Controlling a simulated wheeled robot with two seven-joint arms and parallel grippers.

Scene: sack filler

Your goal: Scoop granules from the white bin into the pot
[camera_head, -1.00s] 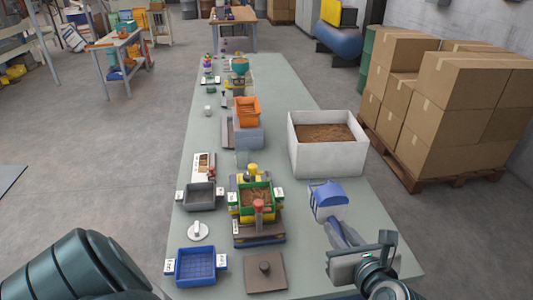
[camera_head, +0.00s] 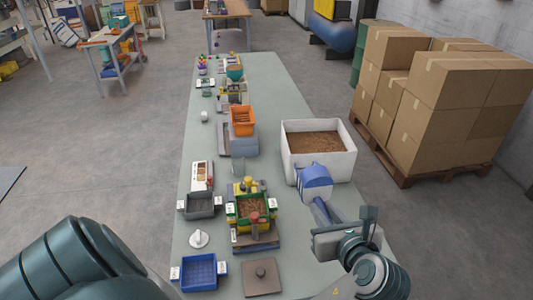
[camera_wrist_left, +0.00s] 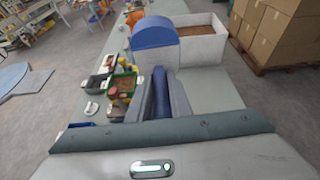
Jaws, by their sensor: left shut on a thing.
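The white bin (camera_head: 318,170) stands on the right side of the long table with brown granules (camera_head: 315,142) inside. A blue scoop (camera_head: 315,180) overlaps the bin's near wall in the head view; its height above the bin is unclear. My left gripper (camera_head: 335,229) is shut on the scoop's handle, on the near side of the bin. The left wrist view shows the scoop (camera_wrist_left: 155,33) beyond the fingers, with the bin (camera_wrist_left: 205,48) to its right. A round teal pot (camera_head: 235,73) stands far up the table. My right gripper is not seen.
A green-rimmed box of brown material (camera_head: 252,206) sits left of the scoop. An orange bin (camera_head: 242,121), grey tray (camera_head: 200,205), blue tray (camera_head: 198,271) and brown lidded plate (camera_head: 262,277) line the table. Cartons (camera_head: 440,100) stand off the right edge.

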